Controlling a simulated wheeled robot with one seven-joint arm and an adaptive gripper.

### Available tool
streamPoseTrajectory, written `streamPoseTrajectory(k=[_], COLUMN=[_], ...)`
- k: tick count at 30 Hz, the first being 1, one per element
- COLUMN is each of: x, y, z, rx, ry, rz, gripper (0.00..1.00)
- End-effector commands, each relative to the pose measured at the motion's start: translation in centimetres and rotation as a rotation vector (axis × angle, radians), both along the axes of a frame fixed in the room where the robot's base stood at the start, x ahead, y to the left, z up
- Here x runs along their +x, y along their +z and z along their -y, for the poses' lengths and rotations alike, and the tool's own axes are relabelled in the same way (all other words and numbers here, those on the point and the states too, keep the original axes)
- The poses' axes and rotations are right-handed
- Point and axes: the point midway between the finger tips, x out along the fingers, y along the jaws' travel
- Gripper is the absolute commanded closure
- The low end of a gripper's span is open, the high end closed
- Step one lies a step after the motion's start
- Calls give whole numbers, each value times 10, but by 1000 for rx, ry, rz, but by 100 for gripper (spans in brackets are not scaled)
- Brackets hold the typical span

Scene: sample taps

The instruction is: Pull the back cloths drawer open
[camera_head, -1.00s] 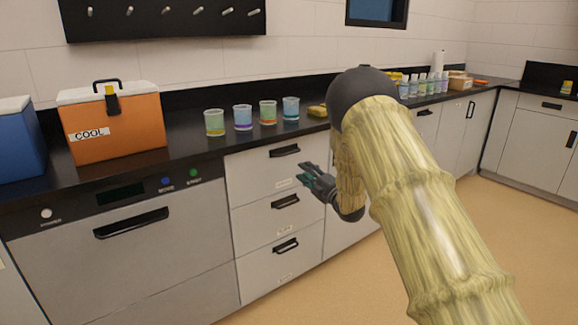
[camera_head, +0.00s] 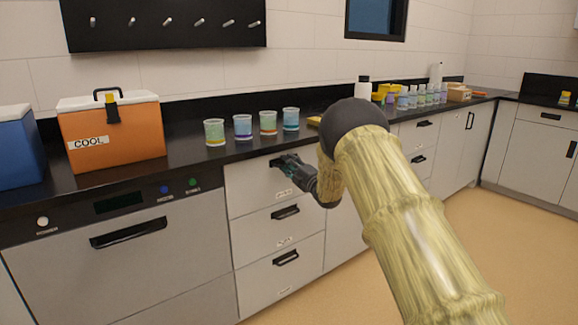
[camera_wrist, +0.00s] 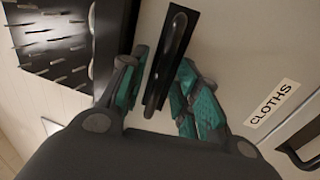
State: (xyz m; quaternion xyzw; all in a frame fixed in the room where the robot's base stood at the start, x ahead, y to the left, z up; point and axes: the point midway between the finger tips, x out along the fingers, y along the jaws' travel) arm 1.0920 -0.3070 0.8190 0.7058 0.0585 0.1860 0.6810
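The cloths drawer (camera_head: 247,188) is the top of three white drawers under the black counter, and its front looks flush with the cabinet. Its label reads CLOTHS (camera_wrist: 273,104) in the wrist view. Its black bar handle (camera_wrist: 178,40) lies between the two teal-padded fingers of my gripper (camera_wrist: 164,72), one finger on each side. The fingers look apart, with narrow gaps to the bar. In the head view my gripper (camera_head: 284,167) is at this top handle and hides part of it.
Two lower drawers with black handles (camera_head: 285,212) sit below. Several cups (camera_head: 243,127) stand on the counter (camera_head: 185,155) above. An orange cooler (camera_head: 110,135) stands at left, above a dishwasher-like appliance (camera_head: 130,262). Bottles stand farther right. The floor in front is clear.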

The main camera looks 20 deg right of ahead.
Motion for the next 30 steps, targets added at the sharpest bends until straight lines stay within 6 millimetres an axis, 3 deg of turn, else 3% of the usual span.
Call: streamPoseTrajectory(k=[10,16,30], x=[3,3,0], y=[1,1,0], z=[-1,-1,-9], rx=[0,0,0], ry=[-1,-1,9], rz=[0,0,-2], gripper=[68,100,100])
